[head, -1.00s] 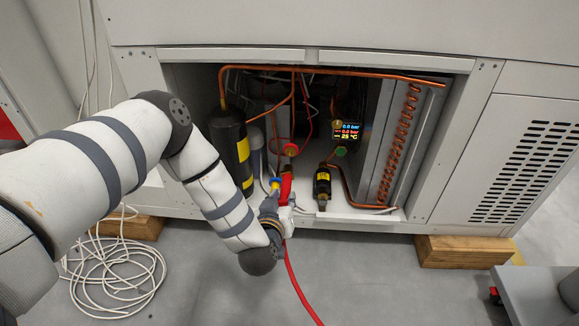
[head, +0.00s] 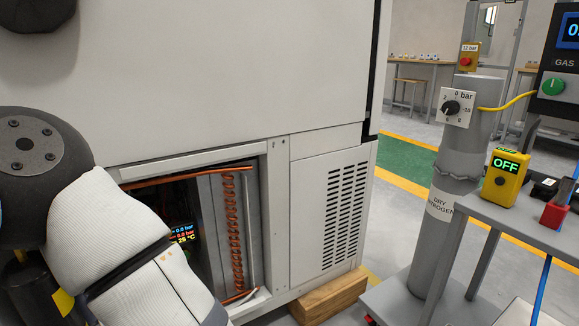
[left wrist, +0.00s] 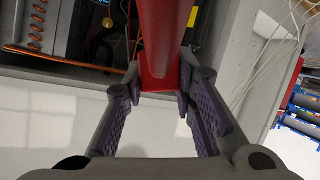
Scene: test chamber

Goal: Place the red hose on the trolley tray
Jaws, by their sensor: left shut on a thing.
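My left gripper (left wrist: 162,92) shows in the left wrist view, shut on the red hose (left wrist: 161,30). The thick red end piece of the hose lies between its ridged fingers. In the head view only my left arm shows, at the left; its gripper and the hose are outside that picture. The trolley tray (head: 522,229) is a grey shelf at the right of the head view, apart from the arm. A yellow box (head: 506,175) reading OFF and a red-and-black item (head: 556,214) are on it. My right gripper is not in view.
The white cabinet (head: 230,75) with its open bay of copper coils (head: 232,230) fills the left and middle. A grey nitrogen cylinder (head: 437,235) with a pressure dial (head: 455,108) stands on the trolley. A wooden block (head: 325,296) supports the cabinet. Floor shows between cabinet and trolley.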

